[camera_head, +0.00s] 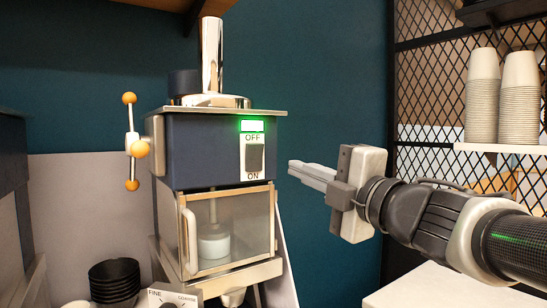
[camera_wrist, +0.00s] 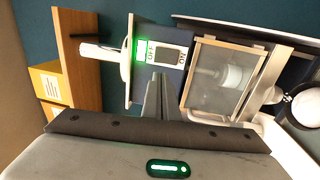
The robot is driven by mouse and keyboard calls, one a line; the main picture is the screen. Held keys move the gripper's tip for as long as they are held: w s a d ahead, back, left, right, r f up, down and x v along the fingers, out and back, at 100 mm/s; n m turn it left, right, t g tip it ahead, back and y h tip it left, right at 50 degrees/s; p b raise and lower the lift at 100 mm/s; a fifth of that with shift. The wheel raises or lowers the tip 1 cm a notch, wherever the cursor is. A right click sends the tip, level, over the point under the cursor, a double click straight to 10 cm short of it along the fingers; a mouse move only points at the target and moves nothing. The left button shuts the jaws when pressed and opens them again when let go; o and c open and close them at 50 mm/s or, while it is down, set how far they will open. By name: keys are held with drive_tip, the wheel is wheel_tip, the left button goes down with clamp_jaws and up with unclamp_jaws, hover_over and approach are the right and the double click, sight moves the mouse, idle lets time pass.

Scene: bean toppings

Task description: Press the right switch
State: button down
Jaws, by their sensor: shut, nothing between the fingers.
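A dark blue machine (camera_head: 205,150) stands against the wall, with a grey rocker switch (camera_head: 255,157) on its front between the labels OFF and ON. A green light (camera_head: 251,126) glows just above OFF. This is the only switch that I see. It also shows in the wrist view, rotated (camera_wrist: 167,55). My gripper (camera_head: 292,170) is shut and empty. In the head view its fingertips point left at switch height, to the right of the switch and apart from it. In the wrist view the fingertips (camera_wrist: 158,78) lie just below the switch panel; the depth between them is unclear.
Below the switch is a clear-doored compartment (camera_head: 240,235) with a white cup (camera_head: 214,243). A lever with orange knobs (camera_head: 130,140) is at the machine's left. Black bowls (camera_head: 113,280) stand lower left. Stacked cups (camera_head: 519,95) are on a shelf at right. Open space surrounds my gripper.

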sight(254, 151)
drive_tip(key=p+x, duration=0.1)
drive_tip(key=x, duration=1.3)
drive_tip(key=shift+r, duration=0.1)
drive_tip(key=r+p, duration=0.1)
drive_tip(key=p, duration=0.2)
drive_tip(key=shift+w, duration=0.15)
drive_tip(key=shift+f+b, duration=0.35)
drive_tip(key=shift+f, duration=0.15)
